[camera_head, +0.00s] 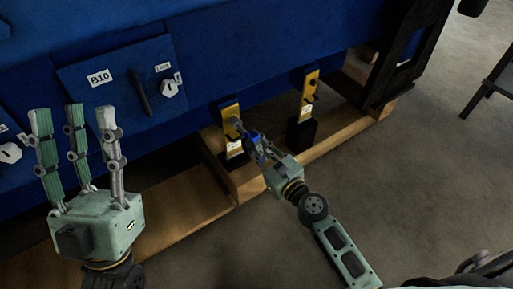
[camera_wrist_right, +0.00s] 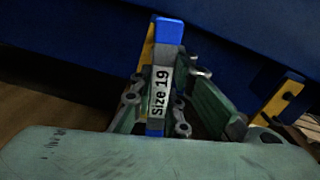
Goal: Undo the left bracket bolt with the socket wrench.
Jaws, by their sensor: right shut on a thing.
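My right gripper (camera_head: 256,147) is shut on the socket wrench (camera_head: 260,154). In the right wrist view the wrench (camera_wrist_right: 168,32) has blue ends and a white "Size 19" label, and stands between the fingers. The left bracket (camera_head: 229,108) is a yellow plate with a black base, on the wooden beam below the blue engine. The wrench's far end is at the front of this bracket; I cannot tell whether it sits on the bolt, which is hidden. The left bracket also shows behind the wrench in the wrist view (camera_wrist_right: 147,46). My left gripper (camera_head: 76,112) is open and empty, fingers upward.
A second yellow bracket (camera_head: 309,91) stands to the right; it also shows in the wrist view (camera_wrist_right: 283,98). The blue engine side has a "B10" panel (camera_head: 119,76) with a black handle. The wooden beam (camera_head: 185,200) runs below.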

